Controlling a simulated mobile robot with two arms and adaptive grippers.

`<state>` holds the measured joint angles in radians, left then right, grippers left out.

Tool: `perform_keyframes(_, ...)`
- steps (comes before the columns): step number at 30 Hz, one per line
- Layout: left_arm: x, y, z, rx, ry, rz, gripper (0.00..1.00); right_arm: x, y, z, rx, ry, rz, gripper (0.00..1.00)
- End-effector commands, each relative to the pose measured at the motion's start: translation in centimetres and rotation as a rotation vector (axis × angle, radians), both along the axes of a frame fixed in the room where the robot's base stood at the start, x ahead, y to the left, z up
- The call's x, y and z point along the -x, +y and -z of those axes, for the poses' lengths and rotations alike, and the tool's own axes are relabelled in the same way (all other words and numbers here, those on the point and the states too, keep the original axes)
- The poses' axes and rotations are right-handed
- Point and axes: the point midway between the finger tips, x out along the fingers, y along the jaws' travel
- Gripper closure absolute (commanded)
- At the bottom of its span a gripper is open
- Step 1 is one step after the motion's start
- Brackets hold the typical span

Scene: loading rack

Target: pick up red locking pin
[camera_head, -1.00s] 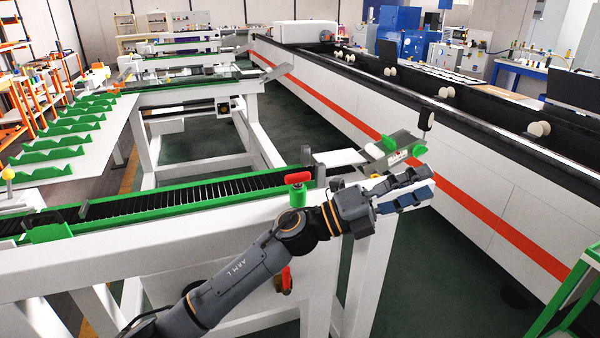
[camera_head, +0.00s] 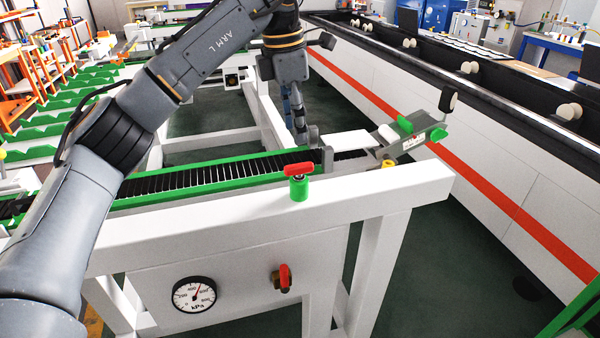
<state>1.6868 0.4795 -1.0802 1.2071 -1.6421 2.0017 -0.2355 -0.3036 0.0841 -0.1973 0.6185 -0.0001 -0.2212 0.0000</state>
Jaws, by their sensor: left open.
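The red locking pin (camera_head: 298,169) has a T-shaped handle and stands upright in a green socket (camera_head: 299,189) on top of the white frame beam. My left arm reaches over from the left. My left gripper (camera_head: 299,138) points down beyond the pin, above the far side of the green-edged roller track. It is open, apart from the pin and seen edge-on, so the gap between its fingers hardly shows. My right gripper is not in view.
The roller track (camera_head: 215,178) runs behind the white beam (camera_head: 390,200). A pressure gauge (camera_head: 194,294) and a red-handled valve (camera_head: 284,278) are on the front panel. A green-and-grey bracket (camera_head: 415,140) stands at the right end. A long white machine runs along the right.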

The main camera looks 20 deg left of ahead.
Motion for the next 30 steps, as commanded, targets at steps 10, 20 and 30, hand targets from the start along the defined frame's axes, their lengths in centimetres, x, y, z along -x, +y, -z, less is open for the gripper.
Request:
perform_keyframes(10,-0.3,-0.5,4.4,0.002,-0.002,0.0,0.52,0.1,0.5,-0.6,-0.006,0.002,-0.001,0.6)
perform_keyframes(20,0.0,-0.6,8.5,0.002,0.002,0.002,0.52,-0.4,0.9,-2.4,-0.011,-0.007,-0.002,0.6)
perform_keyframes(30,-0.1,-0.8,9.7,0.003,-0.002,0.002,0.52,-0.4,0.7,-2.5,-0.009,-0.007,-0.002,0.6)
